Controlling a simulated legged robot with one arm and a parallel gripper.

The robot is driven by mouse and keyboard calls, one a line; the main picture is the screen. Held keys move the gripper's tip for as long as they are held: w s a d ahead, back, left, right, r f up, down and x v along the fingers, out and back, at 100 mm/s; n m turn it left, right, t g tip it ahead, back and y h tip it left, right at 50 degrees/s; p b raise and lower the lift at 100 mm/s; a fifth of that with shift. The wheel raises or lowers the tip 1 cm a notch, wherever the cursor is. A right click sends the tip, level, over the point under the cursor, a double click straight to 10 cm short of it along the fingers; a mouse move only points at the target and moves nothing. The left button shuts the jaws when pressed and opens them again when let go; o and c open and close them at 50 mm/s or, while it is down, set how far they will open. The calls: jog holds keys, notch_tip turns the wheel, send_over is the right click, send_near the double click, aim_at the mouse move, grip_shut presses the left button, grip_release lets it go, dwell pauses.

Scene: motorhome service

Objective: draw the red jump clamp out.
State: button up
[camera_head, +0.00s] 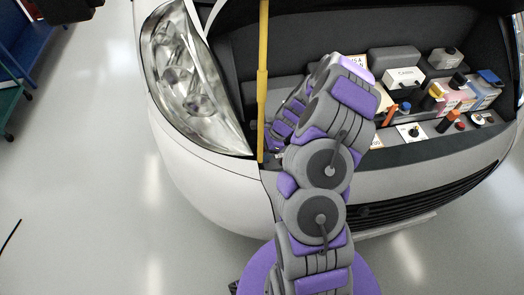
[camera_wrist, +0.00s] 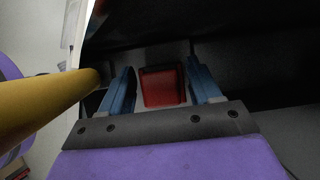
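The red jump clamp (camera_wrist: 162,87) shows in the wrist view as a dark red block in a grey surround. My gripper (camera_wrist: 160,80) is open, with one blue finger to the left of the red block and one to the right. A gap shows between the block and each finger. How deep the fingers reach beside it I cannot tell. In the head view my arm hides the clamp and the gripper's fingertips.
A yellow prop rod (camera_head: 262,85) stands just left of my arm; it also shows close by in the wrist view (camera_wrist: 45,100). The headlight (camera_head: 190,80) is left of it. Several service parts, including a labelled cabin box (camera_head: 405,77), fill the bay at right.

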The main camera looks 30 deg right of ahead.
jog(key=shift+d, duration=0.4)
jog(key=c, duration=0.9)
jog(key=o, duration=0.5)
jog(key=shift+c, duration=0.2)
jog(key=shift+a, duration=0.1)
grip_shut()
jog(key=shift+r+p, duration=0.6)
jog(key=shift+p, duration=0.1)
grip_release()
grip_shut()
